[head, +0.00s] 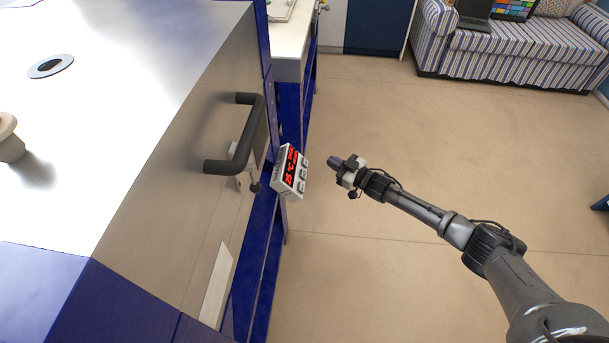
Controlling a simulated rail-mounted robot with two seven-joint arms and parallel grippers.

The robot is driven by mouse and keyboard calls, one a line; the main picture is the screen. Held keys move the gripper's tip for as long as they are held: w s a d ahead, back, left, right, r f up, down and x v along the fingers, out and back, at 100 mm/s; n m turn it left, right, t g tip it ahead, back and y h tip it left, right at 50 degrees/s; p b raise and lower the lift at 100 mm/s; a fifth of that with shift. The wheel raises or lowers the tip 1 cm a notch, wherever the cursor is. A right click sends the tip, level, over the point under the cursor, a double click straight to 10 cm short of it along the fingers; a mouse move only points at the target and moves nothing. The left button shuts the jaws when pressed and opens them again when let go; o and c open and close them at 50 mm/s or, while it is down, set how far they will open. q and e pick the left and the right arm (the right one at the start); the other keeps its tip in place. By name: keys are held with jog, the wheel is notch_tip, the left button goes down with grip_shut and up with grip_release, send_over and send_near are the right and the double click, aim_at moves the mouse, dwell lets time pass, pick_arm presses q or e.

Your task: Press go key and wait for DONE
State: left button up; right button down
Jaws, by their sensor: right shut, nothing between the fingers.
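The kiln (175,175) is a large metal box on a blue frame at the left of the head view. Its controller (289,173) is a small pale box beside the kiln's front, with a red lit display and several grey keys. The display's text is tilted and too small to read surely. I cannot tell which key is go. My right gripper (335,162) is shut and empty, a short way to the right of the controller, pointing at it and apart from it. My left gripper is not in view.
A dark bar handle (244,138) stands out from the kiln's front, just left of the controller. A pale worktop (290,38) on a blue frame lies beyond. A striped sofa (520,55) stands at the back right. The floor (390,270) between is clear.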

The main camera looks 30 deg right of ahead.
aim_at(303, 174)
jog(key=w+a+f+b, duration=0.4)
jog(key=f+b, duration=0.1)
jog(key=shift+a+b, duration=0.3)
jog(key=shift+a, duration=0.1)
dwell(0.4)
dwell(0.7)
dwell(0.7)
jog(key=shift+w+a+f, duration=0.1)
jog(key=shift+w, duration=0.05)
jog(key=shift+w+a+f, duration=0.1)
jog(key=shift+w+a, duration=0.05)
dwell(0.3)
jog(key=shift+a+f, duration=0.1)
jog(key=shift+f, duration=0.05)
dwell(0.6)
